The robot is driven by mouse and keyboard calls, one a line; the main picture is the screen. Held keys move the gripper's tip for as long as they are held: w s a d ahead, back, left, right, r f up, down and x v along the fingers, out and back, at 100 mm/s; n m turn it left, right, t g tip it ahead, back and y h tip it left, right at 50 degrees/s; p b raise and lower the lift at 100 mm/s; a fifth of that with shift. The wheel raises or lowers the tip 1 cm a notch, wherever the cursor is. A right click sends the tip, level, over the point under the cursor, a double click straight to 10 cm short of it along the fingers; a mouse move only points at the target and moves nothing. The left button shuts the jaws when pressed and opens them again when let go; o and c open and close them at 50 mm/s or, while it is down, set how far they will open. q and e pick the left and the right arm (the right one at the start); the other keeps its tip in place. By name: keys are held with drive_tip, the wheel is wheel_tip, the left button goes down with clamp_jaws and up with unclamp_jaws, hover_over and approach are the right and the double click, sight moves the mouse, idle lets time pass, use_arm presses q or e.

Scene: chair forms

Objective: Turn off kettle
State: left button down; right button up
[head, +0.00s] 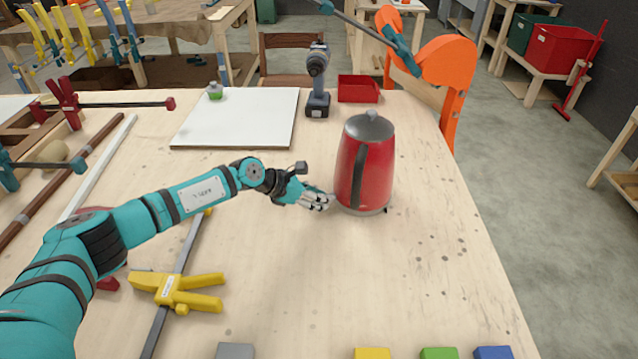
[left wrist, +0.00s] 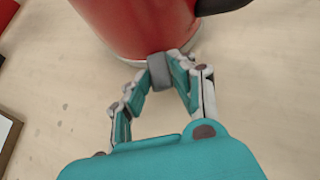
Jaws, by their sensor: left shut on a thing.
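The red kettle (head: 372,165) stands upright on the wooden table, with a grey lid, a dark handle facing the front left and a grey base. It also fills the top of the left wrist view (left wrist: 135,25). My left gripper (head: 328,201) is low at the left side of the kettle's base. In the left wrist view, its fingertips (left wrist: 160,75) are shut on a small grey tab (left wrist: 158,66) at the foot of the kettle. The tab's up or down setting cannot be told. My right gripper is in neither view.
A yellow clamp (head: 178,290) lies in front of my left arm. A white board (head: 240,118), a drill (head: 317,80) and a red tray (head: 358,89) are behind the kettle. Coloured blocks line the front edge, including a green one (head: 439,353). The table right of the kettle is clear.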

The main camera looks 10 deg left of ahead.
use_arm(q)
drive_tip(key=p, duration=0.1)
drive_tip(key=r+g+y+p, duration=0.1)
drive_tip(key=p, duration=0.1)
drive_tip(key=shift+w+d+r+y, duration=0.2)
drive_tip(key=shift+r+y, duration=0.05)
drive_tip(key=shift+y, duration=0.05)
drive_tip(key=shift+w+d+g+y+p, duration=0.15)
drive_tip(key=shift+g+y+p, duration=0.3)
drive_tip(key=shift+g+y, duration=0.3)
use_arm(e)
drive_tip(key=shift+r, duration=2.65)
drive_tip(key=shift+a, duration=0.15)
use_arm(q)
drive_tip(key=c, duration=1.1)
unclamp_jaws()
drive_tip(key=shift+r, duration=0.15)
drive_tip(key=v, duration=1.1)
drive_tip(key=shift+s+r, duration=0.2)
drive_tip(key=shift+r, duration=0.2)
drive_tip(key=shift+f, duration=0.1)
